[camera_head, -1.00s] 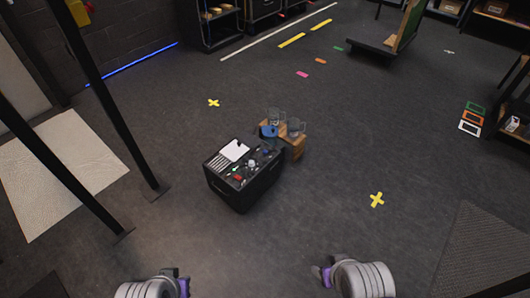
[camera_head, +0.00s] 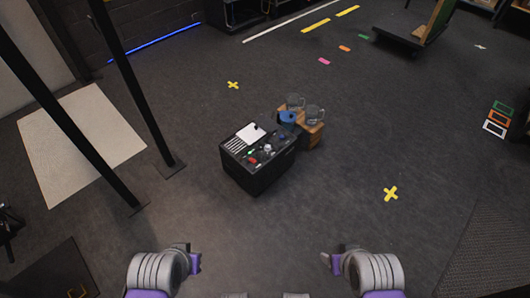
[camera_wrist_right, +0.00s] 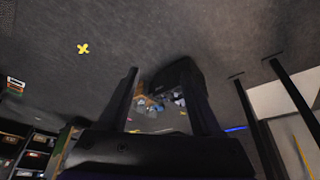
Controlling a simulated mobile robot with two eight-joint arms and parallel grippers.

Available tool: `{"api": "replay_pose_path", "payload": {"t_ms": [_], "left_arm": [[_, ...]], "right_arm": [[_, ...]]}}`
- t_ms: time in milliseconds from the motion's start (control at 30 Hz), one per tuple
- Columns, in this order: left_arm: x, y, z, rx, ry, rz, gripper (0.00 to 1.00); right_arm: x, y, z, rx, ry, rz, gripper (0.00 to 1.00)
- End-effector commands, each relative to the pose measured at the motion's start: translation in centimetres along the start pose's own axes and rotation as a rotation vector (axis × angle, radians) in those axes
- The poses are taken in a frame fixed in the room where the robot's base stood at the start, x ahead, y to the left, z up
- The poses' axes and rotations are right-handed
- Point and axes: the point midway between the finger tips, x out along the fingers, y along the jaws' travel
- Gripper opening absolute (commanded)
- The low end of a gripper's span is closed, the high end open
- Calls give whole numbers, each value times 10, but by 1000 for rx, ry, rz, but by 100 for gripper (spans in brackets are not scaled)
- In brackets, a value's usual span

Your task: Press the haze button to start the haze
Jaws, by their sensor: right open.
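A black console box (camera_head: 258,178) stands on the floor ahead, at the centre of the head view. Its top carries a white sheet (camera_head: 250,134), a red piece (camera_head: 253,161), a green piece (camera_head: 250,152) and other small controls. Which one is the haze button is too small to tell. My left gripper (camera_head: 194,261) is in front of the box at lower left, apart from it; its jaws are unclear. My right gripper (camera_head: 327,260) is at lower right, also apart. In the right wrist view its fingers (camera_wrist_right: 160,70) are spread, with the console seen beyond them.
A wooden stand (camera_head: 312,133) next to the console holds two clear mugs (camera_head: 315,114) and a blue item (camera_head: 287,118). Black posts (camera_head: 130,85) rise at left. Yellow crosses (camera_head: 391,194) mark the floor. The floor between my grippers and the console is clear.

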Motion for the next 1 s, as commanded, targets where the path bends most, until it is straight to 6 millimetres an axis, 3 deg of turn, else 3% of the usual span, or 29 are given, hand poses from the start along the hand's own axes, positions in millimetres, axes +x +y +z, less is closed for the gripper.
{"api": "replay_pose_path", "payload": {"t_ms": [167,500,1000], "left_arm": [[0,0,0,0,0,0,0],[0,0,0,0,0,0,0],[0,0,0,0,0,0,0]], "right_arm": [[0,0,0,0,0,0,62],[0,0,0,0,0,0,1],[0,0,0,0,0,0,0]]}}
